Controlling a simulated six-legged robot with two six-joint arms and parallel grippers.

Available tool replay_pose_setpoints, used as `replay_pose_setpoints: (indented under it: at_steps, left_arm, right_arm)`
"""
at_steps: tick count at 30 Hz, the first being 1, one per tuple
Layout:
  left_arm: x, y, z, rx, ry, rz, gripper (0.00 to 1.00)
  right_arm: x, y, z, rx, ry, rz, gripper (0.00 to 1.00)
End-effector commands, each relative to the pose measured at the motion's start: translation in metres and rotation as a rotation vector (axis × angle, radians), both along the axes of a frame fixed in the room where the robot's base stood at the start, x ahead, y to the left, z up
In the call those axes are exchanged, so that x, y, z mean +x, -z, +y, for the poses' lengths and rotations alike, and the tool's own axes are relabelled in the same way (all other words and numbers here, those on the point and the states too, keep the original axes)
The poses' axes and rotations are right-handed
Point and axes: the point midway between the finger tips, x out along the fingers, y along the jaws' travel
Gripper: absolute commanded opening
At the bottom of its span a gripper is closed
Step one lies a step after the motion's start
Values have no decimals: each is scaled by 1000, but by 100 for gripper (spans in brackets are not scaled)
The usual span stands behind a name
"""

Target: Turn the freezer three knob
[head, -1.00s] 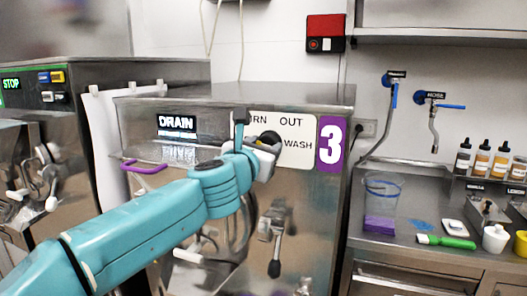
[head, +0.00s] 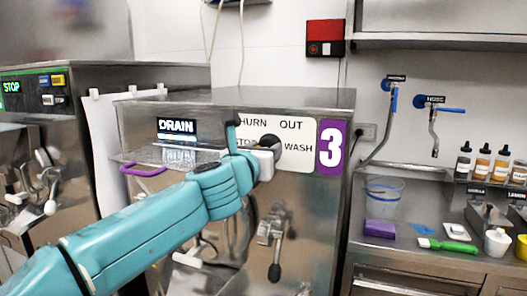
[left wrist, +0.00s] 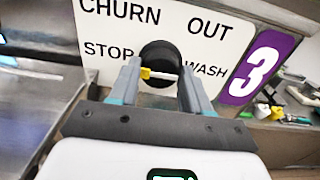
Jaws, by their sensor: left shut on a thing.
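Freezer three carries a white dial plate (head: 296,152) with the words CHURN, OUT, STOP and WASH, beside a purple label "3" (head: 331,147). The round black knob (left wrist: 158,62) sits mid-plate in the left wrist view, between the words. My left gripper (left wrist: 160,78) is shut on the knob, one finger on each side. A pale bar with a yellow end lies across the knob's front, yellow end to the left, toward STOP. In the head view the knob (head: 270,142) is partly hidden by my left gripper (head: 263,155). My right gripper is not in view.
A lit DRAIN sign (head: 177,125) and a purple handle (head: 143,170) are left of the plate. A dispensing lever (head: 273,240) hangs below. The counter at right holds a clear cup (head: 384,196), a purple sponge (head: 380,229) and a green brush (head: 447,245).

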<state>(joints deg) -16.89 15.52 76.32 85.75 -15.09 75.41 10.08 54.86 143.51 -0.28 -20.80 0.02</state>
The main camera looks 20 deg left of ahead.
Motion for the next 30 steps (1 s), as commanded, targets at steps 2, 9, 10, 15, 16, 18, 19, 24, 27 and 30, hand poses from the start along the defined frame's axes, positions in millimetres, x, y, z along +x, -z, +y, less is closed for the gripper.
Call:
replay_pose_setpoints:
  at_steps: [2, 9, 10, 15, 16, 18, 19, 24, 27, 30]
  left_arm:
    - [0, 0, 0, -2, 0, 0, 67]
    - [0, 0, 0, -1, 0, 0, 73]
    - [0, 0, 0, -1, 0, 0, 73]
    - [-11, 1, 0, -1, 1, -2, 73]
    - [-16, 1, 1, -1, 0, -2, 73]
    - [-31, 2, 1, -1, 1, -3, 73]
    - [-38, 1, 1, -1, 2, -4, 73]
    - [-85, 1, 3, -1, 2, -3, 73]
    - [-111, 0, 4, -2, 2, -4, 73]
    - [-133, -1, 4, -3, 2, -3, 73]
  right_arm:
    - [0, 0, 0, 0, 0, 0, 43]
    - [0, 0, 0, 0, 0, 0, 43]
    - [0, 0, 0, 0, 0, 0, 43]
    - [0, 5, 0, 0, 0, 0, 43]
    - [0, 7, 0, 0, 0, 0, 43]
    - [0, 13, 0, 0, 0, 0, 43]
    - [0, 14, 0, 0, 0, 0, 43]
    - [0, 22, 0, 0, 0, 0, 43]
    - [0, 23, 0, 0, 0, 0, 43]
    - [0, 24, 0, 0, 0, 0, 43]
